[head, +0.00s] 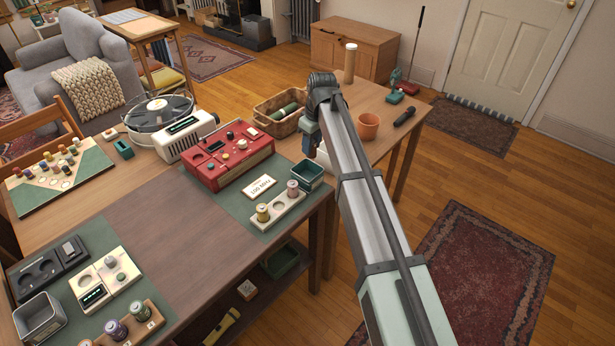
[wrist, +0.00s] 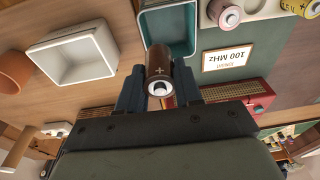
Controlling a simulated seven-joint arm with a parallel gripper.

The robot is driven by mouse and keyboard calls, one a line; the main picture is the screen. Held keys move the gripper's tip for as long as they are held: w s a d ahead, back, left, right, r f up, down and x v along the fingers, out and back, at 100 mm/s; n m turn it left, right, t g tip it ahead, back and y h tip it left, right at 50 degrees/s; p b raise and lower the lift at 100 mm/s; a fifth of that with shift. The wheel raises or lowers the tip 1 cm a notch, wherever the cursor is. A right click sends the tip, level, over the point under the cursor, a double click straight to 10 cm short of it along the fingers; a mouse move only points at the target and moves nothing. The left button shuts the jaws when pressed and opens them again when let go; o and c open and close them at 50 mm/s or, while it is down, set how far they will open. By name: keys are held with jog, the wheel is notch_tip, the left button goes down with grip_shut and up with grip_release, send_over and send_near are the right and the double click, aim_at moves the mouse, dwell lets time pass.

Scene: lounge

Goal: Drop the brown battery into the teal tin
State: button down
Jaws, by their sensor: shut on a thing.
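The brown battery (wrist: 157,62) is between the two fingers of my gripper (wrist: 159,84) in the wrist view, its plus end facing the camera. My gripper is shut on it. In the head view my gripper (head: 309,143) is up over the table's right part, and I cannot make out the battery there. The teal tin (head: 307,176) stands open at the green mat's corner, just below my gripper in the picture. In the wrist view the battery's far end overlaps the near edge of the teal tin (wrist: 190,50); its height above the rim is unclear.
A white tin (wrist: 103,41) stands beside the teal tin. A white holder (head: 279,210) with two batteries and a 100 MHz card (head: 259,187) are close by. A red radio (head: 227,154), a wicker basket (head: 270,126) and a terracotta pot (head: 368,127) stand around.

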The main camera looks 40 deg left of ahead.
aim_at(313, 150)
jog(key=shift+s+d+f+n, duration=0.15)
jog(key=shift+s+d+n, duration=0.25)
jog(key=shift+s+d, duration=0.55)
jog(key=shift+s+d+n, duration=0.1)
jog(key=shift+d+n, duration=0.05)
jog(key=shift+n, duration=0.25)
jog(key=shift+a+n, duration=0.2)
jog(key=shift+n, duration=0.4)
jog(key=shift+f, duration=0.1)
jog(key=shift+f, duration=2.9)
jog(key=c, duration=0.7)
grip_release()
jog(key=r, duration=0.4)
jog(key=d+r, duration=0.1)
jog(key=r, duration=0.4)
jog(key=d+r, duration=0.1)
jog(key=r, duration=0.3)
jog(key=shift+w+r, duration=0.35)
